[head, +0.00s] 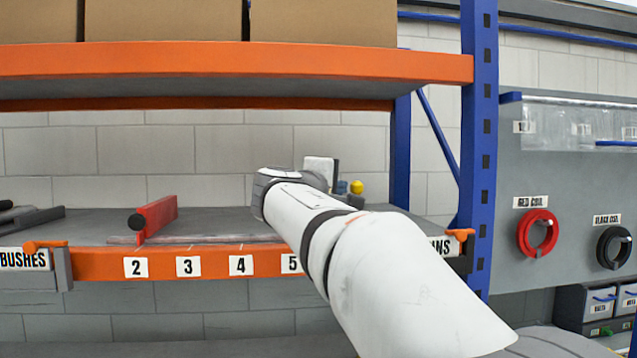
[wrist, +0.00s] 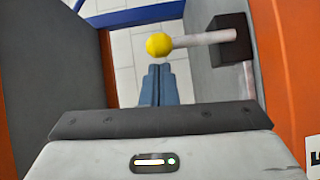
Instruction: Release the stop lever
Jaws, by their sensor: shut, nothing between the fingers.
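The lever has a round yellow knob (wrist: 159,45) on a pale rod (wrist: 203,38) that runs to a dark block (wrist: 230,41) in the wrist view. In the head view the knob (head: 356,187) shows just right of my gripper (head: 341,187); the rod is hidden there. My gripper (wrist: 158,70) is shut and empty, its blue-grey fingers side by side. The fingertips sit just below the knob in the wrist picture. I cannot tell whether they touch it.
A red bar with a black end (head: 156,218) stands on the grey shelf deck to the left. The orange upper shelf beam (head: 230,68) runs above my arm. A blue upright (head: 479,140) stands at right. Orange handles sit by the BUSHES (head: 45,246) and right-hand (head: 460,234) labels.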

